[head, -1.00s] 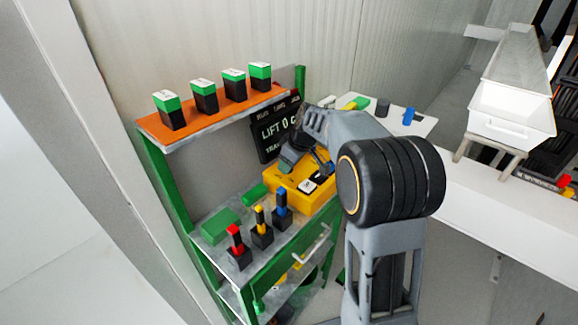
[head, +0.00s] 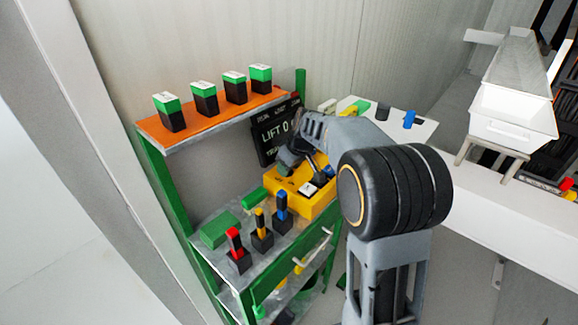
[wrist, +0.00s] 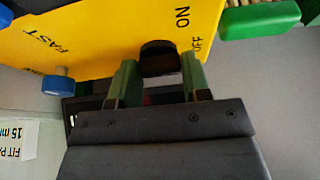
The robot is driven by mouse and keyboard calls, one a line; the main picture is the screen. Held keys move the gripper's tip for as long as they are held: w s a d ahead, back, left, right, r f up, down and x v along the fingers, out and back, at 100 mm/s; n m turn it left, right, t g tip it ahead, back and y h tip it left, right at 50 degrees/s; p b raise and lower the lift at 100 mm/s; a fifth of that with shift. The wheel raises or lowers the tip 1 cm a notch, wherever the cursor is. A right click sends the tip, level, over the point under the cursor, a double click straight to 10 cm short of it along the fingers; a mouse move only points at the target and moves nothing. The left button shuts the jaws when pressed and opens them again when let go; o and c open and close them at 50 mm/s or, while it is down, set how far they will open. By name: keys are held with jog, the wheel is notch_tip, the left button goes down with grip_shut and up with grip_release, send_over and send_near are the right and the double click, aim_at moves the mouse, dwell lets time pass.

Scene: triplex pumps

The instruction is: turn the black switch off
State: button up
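The yellow control box (head: 318,206) sits on the green shelf unit and shows in the wrist view as a yellow face (wrist: 90,32) with FAST, ON and OFF lettering. The black switch (wrist: 160,58) stands out from this face beside ON and OFF. My gripper (wrist: 160,75) has its two green fingers apart, one at each side of the switch. The fingertips are very close to its sides; I cannot tell whether they touch. In the head view my gripper is at the box, its tips and the switch mostly hidden by my arm.
A blue knob (wrist: 57,85) and a green block (wrist: 258,20) are near my fingers. Red (head: 235,245), yellow (head: 262,230) and blue (head: 282,212) levers stand before the box. A dark sign (head: 272,132) is behind it. An orange shelf (head: 215,127) holds several green-topped blocks.

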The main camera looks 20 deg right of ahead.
jog(key=shift+o, duration=0.8)
jog(key=v, duration=1.3)
jog(key=shift+r, duration=0.4)
jog(key=shift+s, duration=0.1)
jog(key=s+f+m, duration=0.2)
jog(key=f+m, duration=0.1)
jog(key=s+f+m+h, duration=0.1)
jog(key=f, duration=0.1)
jog(key=shift+s+d+f+g+p, duration=0.2)
jog(key=shift+d+g+p, duration=0.1)
jog(key=shift+p, duration=0.1)
jog(key=s+a+f+m+p, duration=0.1)
jog(key=s+f, duration=0.1)
jog(key=s, duration=0.6)
jog(key=s+a+f+m+h+p, duration=0.1)
jog(key=s+a+f+p, duration=0.1)
jog(key=s, duration=0.7)
jog(key=shift+f+m+h, duration=0.3)
jog(key=shift+m, duration=0.1)
jog(key=shift+s+a+r, duration=0.2)
jog(key=shift+a+r, duration=0.05)
jog(key=shift+r, duration=0.35)
